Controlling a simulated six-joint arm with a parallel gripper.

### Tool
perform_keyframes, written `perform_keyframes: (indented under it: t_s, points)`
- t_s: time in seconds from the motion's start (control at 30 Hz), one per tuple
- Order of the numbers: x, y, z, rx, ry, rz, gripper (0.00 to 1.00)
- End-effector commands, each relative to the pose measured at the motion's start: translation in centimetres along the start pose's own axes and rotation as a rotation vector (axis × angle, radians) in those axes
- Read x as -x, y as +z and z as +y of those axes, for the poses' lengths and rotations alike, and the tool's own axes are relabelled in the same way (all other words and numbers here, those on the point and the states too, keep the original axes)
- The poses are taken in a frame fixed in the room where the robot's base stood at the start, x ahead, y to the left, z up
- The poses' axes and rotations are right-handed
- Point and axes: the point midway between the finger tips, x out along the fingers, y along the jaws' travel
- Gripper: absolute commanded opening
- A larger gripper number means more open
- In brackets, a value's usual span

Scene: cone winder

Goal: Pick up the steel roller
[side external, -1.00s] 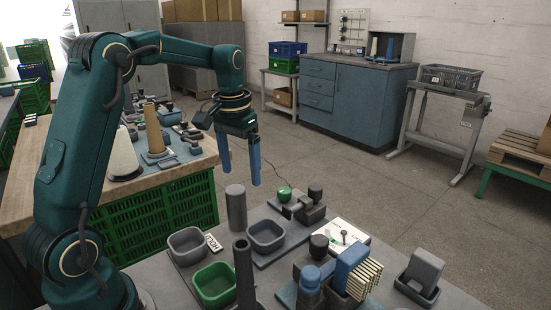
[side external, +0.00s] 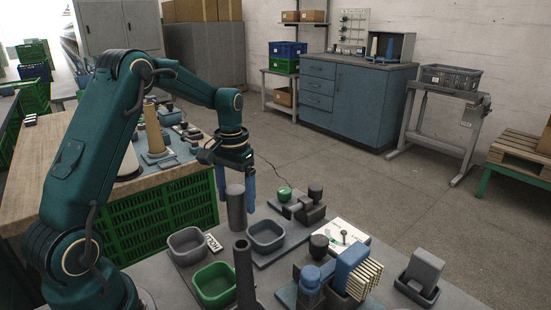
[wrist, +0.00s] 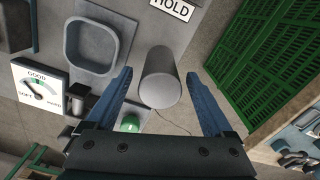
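The steel roller appears to be the plain grey cylinder (side external: 236,212) standing upright on the grey bench top, behind the dark tube. In the wrist view the roller (wrist: 159,76) shows between the two blue fingers, with a gap on each side. My gripper (side external: 236,203) is open and points down, its fingers at the height of the roller's upper part. My gripper also shows in the wrist view (wrist: 160,72), with nothing held. Neither finger visibly touches the roller.
A grey bin (side external: 265,237), another grey bin (side external: 187,245) and a green bin (side external: 214,285) stand close by. A dark upright tube (side external: 244,275) stands in front. A HOLD label (side external: 213,242) lies between the bins. A gauge (side external: 342,237) is to the right.

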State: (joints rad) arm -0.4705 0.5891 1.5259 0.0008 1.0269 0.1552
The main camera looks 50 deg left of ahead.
Motion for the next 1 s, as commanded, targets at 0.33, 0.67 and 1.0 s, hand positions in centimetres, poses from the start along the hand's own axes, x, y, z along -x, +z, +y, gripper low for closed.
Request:
perform_keyframes:
  t_s: [0.33, 0.67, 1.0]
  points:
    - [0.1, 0.0, 0.0, 0.000, 0.000, 0.002, 0.00]
    - [0.9, -0.1, 0.0, 0.000, 0.000, 0.005, 0.00]
    - [5.8, 1.4, -2.3, 0.009, -0.001, 0.006, 0.00]
